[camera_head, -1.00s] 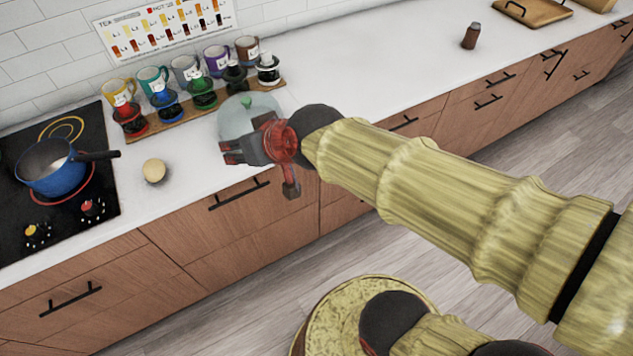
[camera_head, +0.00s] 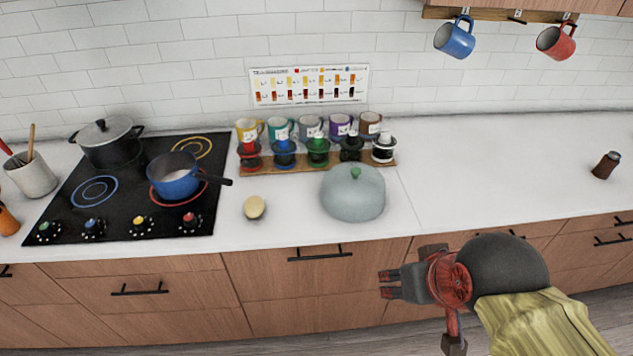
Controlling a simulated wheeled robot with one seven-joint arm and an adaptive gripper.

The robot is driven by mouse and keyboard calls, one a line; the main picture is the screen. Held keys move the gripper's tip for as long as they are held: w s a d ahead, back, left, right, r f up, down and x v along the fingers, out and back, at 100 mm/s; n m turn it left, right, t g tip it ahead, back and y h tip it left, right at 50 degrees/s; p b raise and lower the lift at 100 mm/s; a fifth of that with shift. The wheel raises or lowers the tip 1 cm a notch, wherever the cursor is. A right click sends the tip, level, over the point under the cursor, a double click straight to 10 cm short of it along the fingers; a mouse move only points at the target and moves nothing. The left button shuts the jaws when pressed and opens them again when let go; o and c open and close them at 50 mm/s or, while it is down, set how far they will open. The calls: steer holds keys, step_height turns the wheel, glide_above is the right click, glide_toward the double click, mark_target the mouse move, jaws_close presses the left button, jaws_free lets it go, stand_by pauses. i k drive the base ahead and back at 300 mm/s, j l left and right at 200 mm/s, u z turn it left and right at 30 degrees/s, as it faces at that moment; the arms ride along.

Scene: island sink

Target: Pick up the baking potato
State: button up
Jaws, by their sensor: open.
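The baking potato (camera_head: 254,207) is a small, pale tan, rounded thing. It lies on the white counter (camera_head: 290,222), between the cooktop and the domed lid. My gripper (camera_head: 384,284) is in front of the drawers, to the right of the potato and lower in the picture. Its fingers point left. It is open and holds nothing, well apart from the potato.
A pale green domed lid (camera_head: 352,196) stands right of the potato. A blue saucepan (camera_head: 174,178) sits on the black cooktop (camera_head: 122,222), its handle pointing right. A wooden rack (camera_head: 262,168) with mugs and jars is behind. The counter at right (camera_head: 480,180) is mostly clear.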

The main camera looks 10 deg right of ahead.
mark_target(255, 207)
steer(key=j+z, duration=0.15)
steer(key=z, duration=0.8)
steer(key=k+j+z, duration=0.1)
steer(key=j+z, duration=0.2)
steer(key=j, duration=0.2)
steer(key=k+j+z, duration=0.15)
steer(key=j+z, duration=0.2)
steer(key=k+j+z, duration=0.3)
steer(key=j, duration=0.2)
steer(key=k+j+z, duration=0.2)
steer(key=j+z, duration=0.15)
steer(key=k+j, duration=0.65)
steer(key=j, duration=0.15)
